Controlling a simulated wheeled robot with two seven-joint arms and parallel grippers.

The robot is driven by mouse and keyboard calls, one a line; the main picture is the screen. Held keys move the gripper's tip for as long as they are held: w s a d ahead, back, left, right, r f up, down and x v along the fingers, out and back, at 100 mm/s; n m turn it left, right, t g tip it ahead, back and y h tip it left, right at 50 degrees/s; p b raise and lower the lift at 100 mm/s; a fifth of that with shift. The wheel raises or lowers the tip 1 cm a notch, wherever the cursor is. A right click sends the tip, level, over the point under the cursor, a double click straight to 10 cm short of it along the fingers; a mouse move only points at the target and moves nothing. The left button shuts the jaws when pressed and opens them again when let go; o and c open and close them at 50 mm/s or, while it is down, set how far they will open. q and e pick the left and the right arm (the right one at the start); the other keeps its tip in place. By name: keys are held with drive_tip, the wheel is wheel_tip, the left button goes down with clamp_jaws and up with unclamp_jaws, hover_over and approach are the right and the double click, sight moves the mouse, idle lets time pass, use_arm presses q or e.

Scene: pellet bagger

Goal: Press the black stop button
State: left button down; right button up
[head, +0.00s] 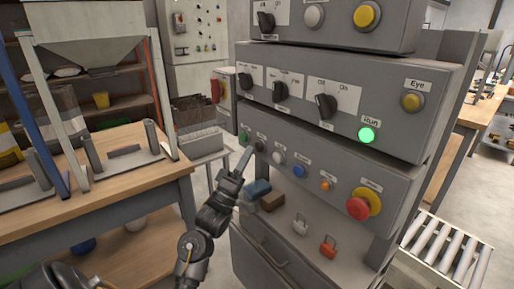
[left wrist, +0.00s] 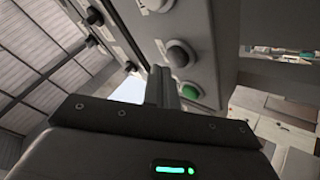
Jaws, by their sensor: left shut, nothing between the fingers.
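The black stop button (head: 260,145) sits on the lower grey panel, between a green button (head: 243,137) and a white button (head: 278,157). My left gripper (head: 247,156) is shut and empty, its fingertips just left of and slightly below the black button. In the left wrist view the shut fingers (left wrist: 161,84) point up toward the panel. The dark button (left wrist: 181,53) shows right of and beyond the tips, with the green button (left wrist: 192,91) nearer. I cannot tell whether the tips touch the panel. My right gripper is not in view.
Right along the same panel are a blue button (head: 298,171), an orange one (head: 325,185) and a red mushroom button (head: 358,208). The green Run lamp (head: 367,135) is lit. A shelf below holds padlocks (head: 328,247) and blocks. A wooden table (head: 95,185) stands left.

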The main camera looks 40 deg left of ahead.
use_arm(q)
drive_tip(key=shift+w, duration=0.1)
idle(0.6)
drive_tip(key=shift+w+d, duration=0.15)
drive_tip(key=shift+w, duration=0.15)
idle(0.3)
drive_tip(key=shift+w, duration=0.3)
drive_tip(key=shift+s+p, duration=0.15)
drive_tip(key=shift+p, duration=0.25)
drive_tip(key=shift+s+p, duration=0.3)
drive_tip(key=shift+s, duration=0.3)
